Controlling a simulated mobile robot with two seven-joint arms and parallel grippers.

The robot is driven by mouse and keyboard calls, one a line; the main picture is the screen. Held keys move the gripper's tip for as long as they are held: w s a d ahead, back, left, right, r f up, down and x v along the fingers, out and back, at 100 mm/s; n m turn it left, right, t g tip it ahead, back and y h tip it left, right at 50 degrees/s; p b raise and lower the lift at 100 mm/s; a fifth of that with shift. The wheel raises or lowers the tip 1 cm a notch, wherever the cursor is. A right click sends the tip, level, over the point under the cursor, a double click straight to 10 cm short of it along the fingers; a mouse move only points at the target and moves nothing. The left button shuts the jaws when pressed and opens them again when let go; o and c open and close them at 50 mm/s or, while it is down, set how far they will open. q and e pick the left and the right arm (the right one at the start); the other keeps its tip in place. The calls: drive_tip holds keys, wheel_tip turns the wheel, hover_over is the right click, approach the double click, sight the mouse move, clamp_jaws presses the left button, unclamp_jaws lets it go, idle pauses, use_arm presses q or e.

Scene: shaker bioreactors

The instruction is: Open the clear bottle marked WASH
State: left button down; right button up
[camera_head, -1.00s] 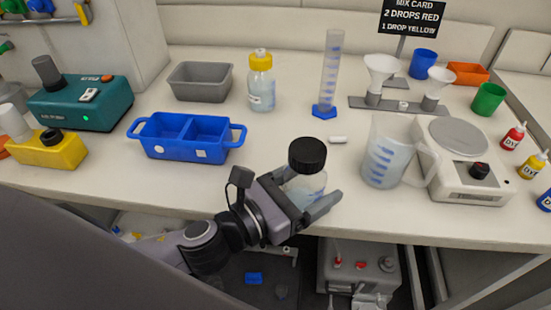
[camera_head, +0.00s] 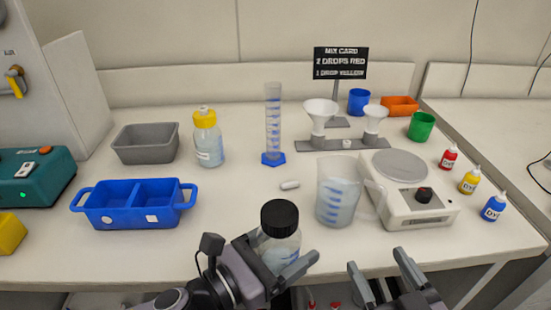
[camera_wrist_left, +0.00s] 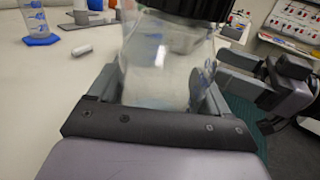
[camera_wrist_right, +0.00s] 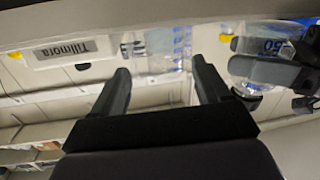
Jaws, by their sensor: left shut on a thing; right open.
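The clear bottle (camera_head: 281,249) with a black screw cap (camera_head: 279,218) stands upright near the front edge of the bench. My left gripper (camera_head: 290,268) is shut around its body. The left wrist view shows the clear bottle (camera_wrist_left: 160,65) between the jaws, with the cap (camera_wrist_left: 190,8) cut off at the top. No WASH marking can be read. The cap is on. My right gripper (camera_head: 380,275) is open and empty, in front of the bench edge and to the right of the bottle. It also shows open in the right wrist view (camera_wrist_right: 158,80).
A beaker (camera_head: 338,192) and a white scale (camera_head: 410,195) stand right of the bottle. A blue two-part tray (camera_head: 133,208) is to the left. A yellow-capped bottle (camera_head: 207,140) and a measuring cylinder (camera_head: 273,125) stand behind. A small white piece (camera_head: 289,184) lies on the bench.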

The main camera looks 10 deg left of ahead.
drive_tip(key=a+r+n+g+y, duration=0.2)
drive_tip(key=a+r+n+y, duration=0.5)
drive_tip(key=r, duration=0.4)
drive_tip(key=a+r+n+g+y, duration=0.2)
drive_tip(key=a+r+n+y, duration=0.3)
drive_tip(key=r+y, duration=0.5)
drive_tip(key=s+a+r+n+g+y, duration=0.1)
drive_tip(key=s+a+r+n+g, duration=0.15)
drive_tip(key=n+g, duration=0.55)
drive_tip(key=s+a+r+n+g+y, duration=0.1)
drive_tip(key=s+a+r+n+g, duration=0.15)
drive_tip(key=n+g, duration=0.55)
drive_tip(key=s+a+n+g+h, duration=0.5)
drive_tip(key=s+g+h, duration=0.1)
drive_tip(key=g+h, duration=0.35)
drive_tip(key=m+t+h, duration=0.4)
drive_tip(key=t+h, duration=0.9)
drive_tip(key=h, duration=0.4)
hover_over(276, 210)
drive_tip(key=shift+y, duration=0.25)
drive_tip(key=f, duration=0.7)
drive_tip(key=shift+s+a+f, duration=0.1)
drive_tip(key=shift+s+f, duration=0.05)
drive_tip(key=shift+s, duration=0.05)
drive_tip(key=shift+w+t, duration=0.15)
drive_tip(key=shift+t, duration=0.1)
drive_tip(key=shift+f, duration=0.45)
wheel_tip(276, 210, down, 7)
